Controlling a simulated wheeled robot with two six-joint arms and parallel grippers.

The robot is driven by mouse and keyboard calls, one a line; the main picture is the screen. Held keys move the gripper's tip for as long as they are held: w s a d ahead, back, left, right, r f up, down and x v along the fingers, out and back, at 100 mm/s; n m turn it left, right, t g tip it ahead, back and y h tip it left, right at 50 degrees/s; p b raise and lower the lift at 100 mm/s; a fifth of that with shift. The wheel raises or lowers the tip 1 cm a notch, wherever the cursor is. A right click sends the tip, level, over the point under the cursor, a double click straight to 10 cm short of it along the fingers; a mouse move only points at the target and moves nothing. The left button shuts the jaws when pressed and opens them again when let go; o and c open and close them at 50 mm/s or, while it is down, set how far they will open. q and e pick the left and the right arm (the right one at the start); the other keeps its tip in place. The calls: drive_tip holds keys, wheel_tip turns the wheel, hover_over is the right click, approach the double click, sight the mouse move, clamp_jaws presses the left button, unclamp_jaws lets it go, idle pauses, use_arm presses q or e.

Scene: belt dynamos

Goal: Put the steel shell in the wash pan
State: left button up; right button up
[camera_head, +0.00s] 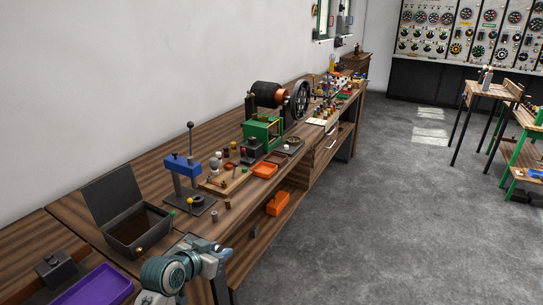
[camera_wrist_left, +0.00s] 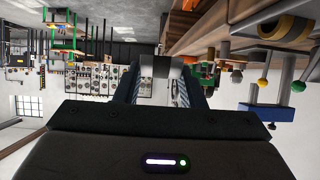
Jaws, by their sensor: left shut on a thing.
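My left gripper (camera_head: 218,248) is at the front edge of the long wooden bench, to the right of the dark open-lidded box. In the left wrist view its two fingers (camera_wrist_left: 158,85) are shut on a small silver-grey piece (camera_wrist_left: 161,67), which looks like the steel shell. In the head view that piece is too small to make out clearly at the fingertips. The dark box (camera_head: 111,232) has its lid raised at the back and a brownish inside; it looks like the wash pan. My right gripper is in no view.
A blue hand press (camera_head: 182,166) stands behind and right of the box. Small cylinders (camera_head: 214,216) stand near the bench edge. An orange tray (camera_head: 265,170) and a green-framed machine (camera_head: 262,131) are farther along. A purple tray (camera_head: 94,287) is at lower left.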

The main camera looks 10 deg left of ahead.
use_arm(q)
drive_tip(key=s+r+n+y, duration=0.4)
drive_tip(key=s+r, duration=0.1)
drive_tip(key=s, duration=0.1)
drive_tip(key=shift+w+a+f+m+h, duration=0.1)
drive_tip(key=shift+w+f+m+h, duration=1)
drive_tip(key=shift+w+f, duration=0.4)
drive_tip(key=shift+w+a+f+m+h, duration=0.1)
drive_tip(key=shift+w+f+m+h, duration=1.05)
drive_tip(key=shift+w, duration=0.5)
